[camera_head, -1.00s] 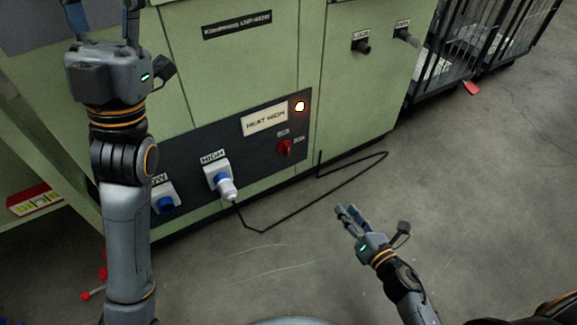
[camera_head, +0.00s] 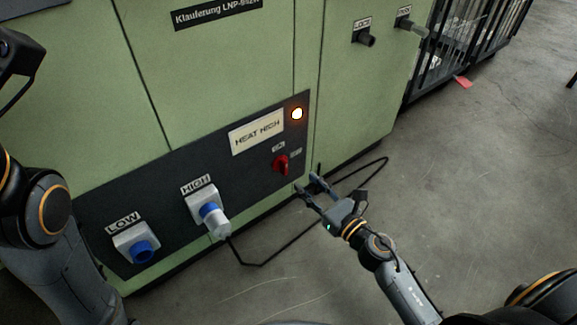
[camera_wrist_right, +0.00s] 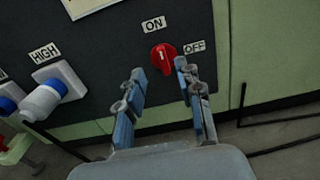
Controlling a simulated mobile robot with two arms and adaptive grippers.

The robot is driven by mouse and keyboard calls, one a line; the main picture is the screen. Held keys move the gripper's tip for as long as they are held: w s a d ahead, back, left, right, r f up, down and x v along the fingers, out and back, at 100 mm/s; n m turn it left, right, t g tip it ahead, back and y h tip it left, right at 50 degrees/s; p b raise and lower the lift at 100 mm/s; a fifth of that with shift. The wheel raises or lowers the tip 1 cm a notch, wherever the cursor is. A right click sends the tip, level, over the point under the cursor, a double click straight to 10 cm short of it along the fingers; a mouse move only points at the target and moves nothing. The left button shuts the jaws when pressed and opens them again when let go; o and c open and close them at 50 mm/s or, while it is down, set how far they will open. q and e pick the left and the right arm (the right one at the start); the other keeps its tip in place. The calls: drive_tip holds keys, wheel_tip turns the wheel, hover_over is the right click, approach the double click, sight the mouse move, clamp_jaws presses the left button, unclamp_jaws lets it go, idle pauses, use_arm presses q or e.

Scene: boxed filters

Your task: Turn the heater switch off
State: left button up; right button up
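The red heater switch (camera_head: 281,165) is a rotary knob on the dark panel (camera_head: 160,197) of the green machine. In the right wrist view the knob (camera_wrist_right: 163,57) sits between an ON label (camera_wrist_right: 153,24) and an OFF label (camera_wrist_right: 195,47). A round lamp (camera_head: 297,113) above it glows orange-white. My right gripper (camera_head: 307,189) is open and empty, just below and in front of the knob. In the right wrist view its fingers (camera_wrist_right: 160,85) are spread, with the knob beyond their tips. My left gripper (camera_head: 12,70) shows only in part at the left edge.
A plug sits in the HIGH socket (camera_head: 198,200), and its cable (camera_head: 262,262) runs over the floor. The LOW socket (camera_head: 128,240) is at its left.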

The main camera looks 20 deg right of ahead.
sight(286, 163)
drive_tip(key=x, duration=0.8)
drive_tip(key=shift+w+f, duration=0.1)
drive_tip(key=shift+w, duration=0.05)
drive_tip(key=shift+a, duration=0.1)
clamp_jaws()
